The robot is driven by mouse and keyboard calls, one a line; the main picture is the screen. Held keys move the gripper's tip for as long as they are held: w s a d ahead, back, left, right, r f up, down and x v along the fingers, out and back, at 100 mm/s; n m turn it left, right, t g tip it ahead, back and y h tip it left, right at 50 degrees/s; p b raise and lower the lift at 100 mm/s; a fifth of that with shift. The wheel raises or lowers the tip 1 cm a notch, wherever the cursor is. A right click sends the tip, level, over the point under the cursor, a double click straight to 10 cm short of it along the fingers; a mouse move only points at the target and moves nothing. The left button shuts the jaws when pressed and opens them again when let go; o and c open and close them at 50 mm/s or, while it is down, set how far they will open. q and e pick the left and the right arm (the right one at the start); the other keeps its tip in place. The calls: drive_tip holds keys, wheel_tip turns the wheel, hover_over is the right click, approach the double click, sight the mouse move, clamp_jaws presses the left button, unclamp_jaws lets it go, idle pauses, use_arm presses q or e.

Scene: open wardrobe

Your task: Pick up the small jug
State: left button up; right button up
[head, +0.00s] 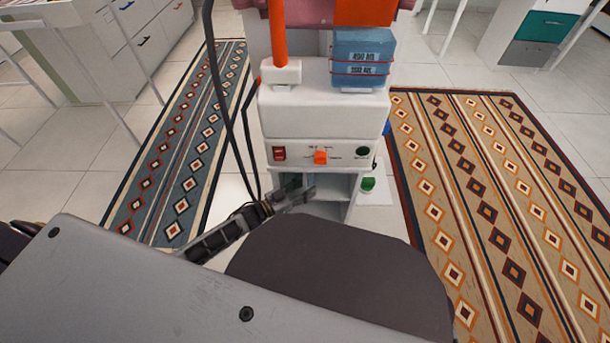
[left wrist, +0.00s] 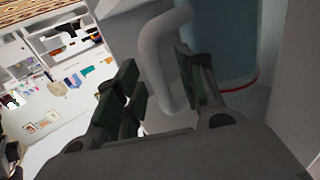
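My left gripper (head: 298,190) reaches the open shelf of a white machine in the head view. In the left wrist view the gripper (left wrist: 157,75) is open, its two green-padded fingers apart on either side of a white looped handle (left wrist: 163,50). I cannot tell whether either finger touches the handle. Beside it is a blue-grey rounded body (left wrist: 225,40) with a red line; I cannot tell whether handle and body are one small jug. No jug can be clearly made out on the shelf in the head view. My right gripper is not in view.
The white machine (head: 325,110) carries a blue container (head: 363,58) with red bands and an orange pole (head: 278,35). A green-and-white item (head: 368,185) is at its right. Patterned rugs lie left (head: 185,150) and right (head: 490,200). Dark cables hang near my left gripper.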

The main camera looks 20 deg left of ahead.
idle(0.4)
use_arm(q)
clamp_jaws()
drive_tip(key=shift+r, duration=0.1)
